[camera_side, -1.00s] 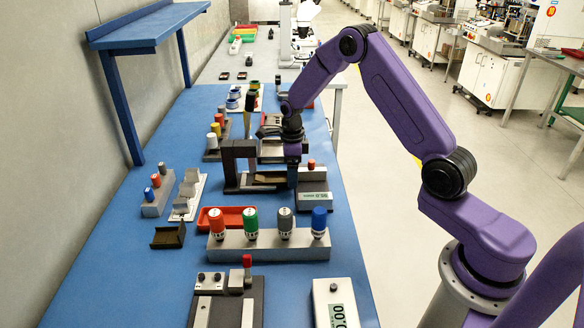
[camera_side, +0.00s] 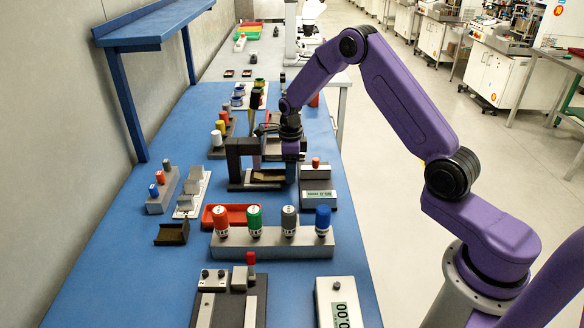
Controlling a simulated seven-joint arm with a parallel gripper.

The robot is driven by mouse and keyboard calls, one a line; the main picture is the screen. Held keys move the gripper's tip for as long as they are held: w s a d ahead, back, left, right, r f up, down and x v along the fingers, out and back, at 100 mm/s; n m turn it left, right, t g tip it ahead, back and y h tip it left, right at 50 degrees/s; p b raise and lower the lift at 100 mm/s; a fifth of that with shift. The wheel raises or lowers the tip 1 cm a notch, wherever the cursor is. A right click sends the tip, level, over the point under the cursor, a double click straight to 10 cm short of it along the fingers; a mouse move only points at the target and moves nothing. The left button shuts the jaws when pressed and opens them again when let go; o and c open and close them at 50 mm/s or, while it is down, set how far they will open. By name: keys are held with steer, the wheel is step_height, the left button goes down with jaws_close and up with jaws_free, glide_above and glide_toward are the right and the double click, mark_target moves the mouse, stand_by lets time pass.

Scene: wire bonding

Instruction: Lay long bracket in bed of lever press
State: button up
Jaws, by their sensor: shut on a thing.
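The lever press (camera_side: 235,160) is a dark frame on a base, standing mid-bench, with an upright lever behind it. My gripper (camera_side: 290,176) points down at the right side of the press, low over its bed. It is shut on the long bracket (camera_side: 267,176), an olive-brown piece that shows between the press frame and my gripper. The bracket lies low at the bed. I cannot tell whether it rests on it. The fingertips are small and the contact with the bracket is partly hidden.
A red tray (camera_side: 229,215) and a grey block with coloured knobs (camera_side: 270,243) stand in front. A grey device with a display (camera_side: 317,188) is close to the right of my gripper.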

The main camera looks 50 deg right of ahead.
steer(key=o, duration=1.2)
